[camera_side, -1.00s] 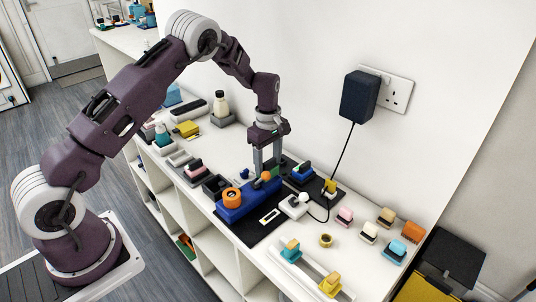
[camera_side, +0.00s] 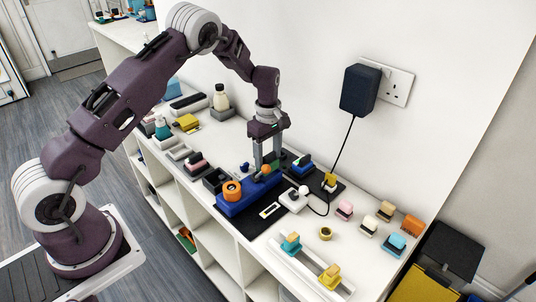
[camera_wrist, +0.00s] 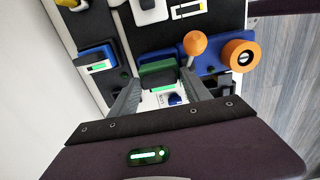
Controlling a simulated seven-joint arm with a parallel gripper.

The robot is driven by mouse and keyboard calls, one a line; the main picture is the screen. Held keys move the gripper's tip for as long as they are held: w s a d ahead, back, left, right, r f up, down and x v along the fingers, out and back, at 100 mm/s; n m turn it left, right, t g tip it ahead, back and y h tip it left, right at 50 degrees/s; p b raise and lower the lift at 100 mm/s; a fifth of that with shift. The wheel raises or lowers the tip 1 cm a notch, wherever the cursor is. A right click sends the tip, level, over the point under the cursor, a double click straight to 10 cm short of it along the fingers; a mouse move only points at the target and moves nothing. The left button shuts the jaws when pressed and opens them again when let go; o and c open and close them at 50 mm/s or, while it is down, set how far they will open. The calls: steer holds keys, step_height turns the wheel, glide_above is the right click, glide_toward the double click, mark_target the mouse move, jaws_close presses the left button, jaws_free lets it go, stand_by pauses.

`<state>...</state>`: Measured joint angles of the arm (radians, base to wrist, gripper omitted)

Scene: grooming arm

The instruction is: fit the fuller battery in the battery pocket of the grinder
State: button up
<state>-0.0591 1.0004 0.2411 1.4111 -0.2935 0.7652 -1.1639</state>
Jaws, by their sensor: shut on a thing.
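The grinder (camera_side: 250,192) is a blue body with an orange wheel (camera_side: 232,190) and an orange-knobbed handle (camera_wrist: 195,43). My gripper (camera_side: 267,163) is just behind the knob in the side view. In the wrist view my gripper (camera_wrist: 160,92) is shut on a dark green battery (camera_wrist: 157,73) with a bright green charge bar. The battery is close beside the grinder's blue body. A blue battery (camera_wrist: 97,60) with a shorter green bar stands apart to the left; it also shows in the side view (camera_side: 302,160). The battery pocket is not clearly visible.
A black mat (camera_side: 240,220) lies under the grinder. A white block (camera_side: 293,200) and a cable from the wall adapter (camera_side: 361,90) are to the right. Several coloured blocks, such as an orange one (camera_side: 413,224), stand farther right. Grey trays and bottles fill the left side.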

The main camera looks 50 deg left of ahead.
steer(key=shift+f, duration=1.45)
steer(key=o, duration=1.6)
steer(key=shift+s, duration=0.1)
step_height(320, 180, up, 7)
steer(key=shift+r, duration=0.1)
steer(key=s+d+r+m+t, duration=0.1)
steer(key=s+d+r+m, duration=0.2)
steer(key=r, duration=0.4)
steer(key=s+d+r+m+t, duration=0.1)
steer(key=s+r+m, duration=0.1)
steer(key=s+r, duration=0.4)
steer(key=s+d+r+m+t, duration=0.1)
steer(key=s+d+r+m, duration=0.15)
steer(key=r, duration=0.55)
steer(key=s+d+m+t, duration=0.1)
steer(key=s+m, duration=0.2)
steer(key=s, duration=0.4)
steer(key=s+d+r+m, duration=0.1)
steer(key=s+m, duration=0.3)
steer(key=s, duration=0.4)
steer(key=s+d+r+m+t, duration=0.1)
steer(key=s+m, duration=0.2)
steer(key=s, duration=0.4)
steer(key=shift+s+m+t, duration=0.25)
steer(key=shift+s+t, duration=0.05)
steer(key=shift+s, duration=0.05)
